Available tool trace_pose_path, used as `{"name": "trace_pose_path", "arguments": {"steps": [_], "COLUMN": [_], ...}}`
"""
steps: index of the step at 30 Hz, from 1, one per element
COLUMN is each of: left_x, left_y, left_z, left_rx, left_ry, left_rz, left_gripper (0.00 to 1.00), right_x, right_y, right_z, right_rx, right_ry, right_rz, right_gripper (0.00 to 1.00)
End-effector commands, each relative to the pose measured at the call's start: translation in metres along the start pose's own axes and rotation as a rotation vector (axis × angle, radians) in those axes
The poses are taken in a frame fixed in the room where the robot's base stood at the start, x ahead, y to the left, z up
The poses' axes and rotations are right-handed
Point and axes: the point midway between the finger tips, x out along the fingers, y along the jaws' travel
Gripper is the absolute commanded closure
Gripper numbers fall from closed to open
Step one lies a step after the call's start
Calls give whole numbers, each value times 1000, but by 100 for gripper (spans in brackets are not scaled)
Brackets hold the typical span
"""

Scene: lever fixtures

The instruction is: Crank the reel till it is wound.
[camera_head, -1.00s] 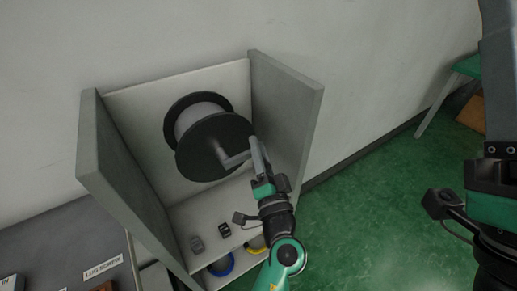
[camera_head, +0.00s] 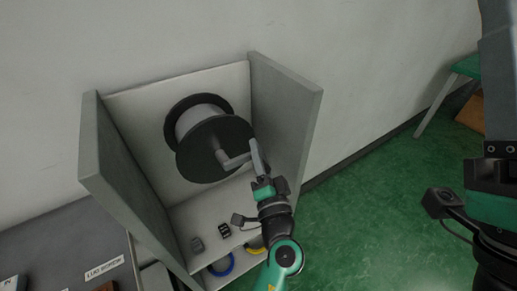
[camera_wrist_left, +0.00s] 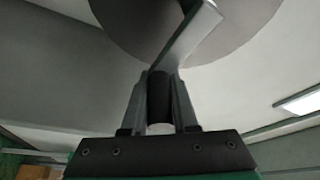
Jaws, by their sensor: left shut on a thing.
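The reel (camera_head: 203,143) is a grey drum between two dark round flanges, mounted at the back of an open grey cabinet. A pale grey crank arm (camera_head: 235,160) sticks out from the middle of its front flange and points right. In the left wrist view the crank arm (camera_wrist_left: 188,38) runs up towards the flange (camera_wrist_left: 235,25). My left gripper (camera_head: 258,162) is at the crank's outer end. It is shut on the dark crank handle (camera_wrist_left: 160,98), with one finger on each side. My right gripper cannot be made out; part of my right arm shows at the right edge.
The cabinet's side walls (camera_head: 285,115) stand close on both sides of the reel. Small dark items (camera_head: 224,230) lie on its floor. A blue ring (camera_head: 221,266) and a yellow ring are below. A grey bench is at lower left, a green table (camera_head: 466,66) at upper right.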

Motion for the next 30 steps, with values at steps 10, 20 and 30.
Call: {"name": "trace_pose_path", "arguments": {"steps": [10, 20, 30], "left_x": [-2, -7, -10], "left_y": [9, 21, 28], "left_z": [8, 21, 28], "left_rx": [210, 419, 517], "left_ry": [-4, -4, -3], "left_rz": [87, 173, 212], "left_gripper": [100, 100, 100], "right_x": [25, 46, 54], "right_y": [0, 0, 0], "right_z": [-24, -43, -50], "right_rx": [0, 0, 0], "right_ry": [0, 0, 0], "right_rz": [0, 0, 0], "right_gripper": [50, 50, 50]}}
